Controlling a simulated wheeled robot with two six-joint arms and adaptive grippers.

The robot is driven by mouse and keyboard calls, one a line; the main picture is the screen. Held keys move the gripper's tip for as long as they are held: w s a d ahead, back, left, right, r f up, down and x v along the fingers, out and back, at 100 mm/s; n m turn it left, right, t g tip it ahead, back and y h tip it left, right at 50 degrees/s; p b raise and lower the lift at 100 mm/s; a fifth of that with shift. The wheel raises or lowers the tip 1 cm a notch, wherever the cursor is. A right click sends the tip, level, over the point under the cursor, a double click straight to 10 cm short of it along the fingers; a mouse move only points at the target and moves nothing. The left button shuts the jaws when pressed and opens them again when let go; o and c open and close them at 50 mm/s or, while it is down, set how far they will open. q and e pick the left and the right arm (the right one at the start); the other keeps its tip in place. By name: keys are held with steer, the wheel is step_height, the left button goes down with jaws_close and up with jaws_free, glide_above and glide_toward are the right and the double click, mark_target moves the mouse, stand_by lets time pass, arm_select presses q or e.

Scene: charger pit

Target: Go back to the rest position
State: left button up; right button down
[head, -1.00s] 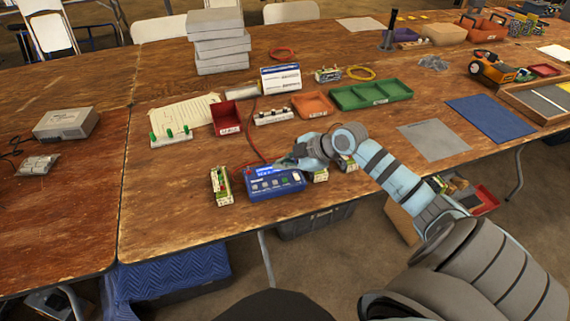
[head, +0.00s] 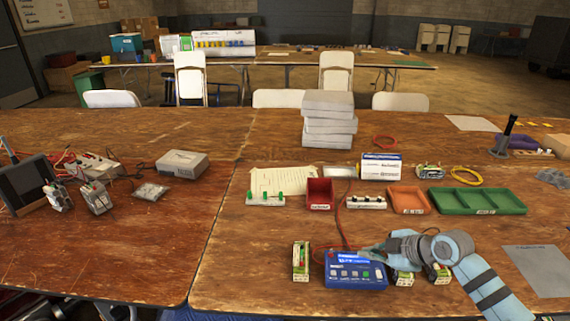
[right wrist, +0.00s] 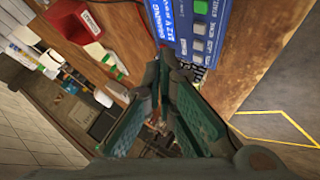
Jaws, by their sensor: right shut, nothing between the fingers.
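My right gripper (head: 372,248) is over the right part of the blue charger (head: 352,284) near the table's front edge; its arm comes in from the lower right. In the right wrist view its fingers (right wrist: 160,95) come together with nothing between them, and the blue charger (right wrist: 203,30) with its grey buttons shows just beyond. I cannot tell from these views whether the gripper touches the charger. My left gripper does not show in either view.
Small green-and-white battery packs (head: 301,260) stand beside the charger. A red bin (head: 320,193), an orange bin (head: 409,200) and a green tray (head: 476,200) lie behind. Grey boxes (head: 328,122) are stacked farther back. The wood to the charger's left is mostly clear.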

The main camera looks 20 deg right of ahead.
steer(key=shift+m+g, duration=0.6)
steer(key=shift+g, duration=0.3)
steer(key=s+a+f, duration=0.2)
steer(key=f, duration=0.1)
steer(key=s+a+f, duration=0.3)
steer(key=s+a+f+m+g+h, duration=0.15)
steer(key=s+m, duration=0.25)
steer(key=s, duration=0.4)
steer(key=s+a+f+m+g+h, duration=0.1)
steer(key=s+a+f+m, duration=0.2)
steer(key=s, duration=0.4)
steer(key=s+a+f+m+g+h, duration=0.1)
steer(key=s+a+m+h, duration=0.15)
steer(key=s+m, duration=0.4)
steer(key=s+d+f+n, duration=0.1)
steer(key=s+f, duration=0.1)
steer(key=f, duration=0.8)
steer(key=s+d+f+n, duration=0.1)
steer(key=f, duration=0.9)
steer(key=s+f+g, duration=0.2)
steer(key=s+f, duration=0.9)
steer(key=s, duration=0.2)
steer(key=shift+s+d+y+p, duration=0.2)
steer(key=shift+s+y+p, duration=0.1)
steer(key=shift+s+y, duration=0.1)
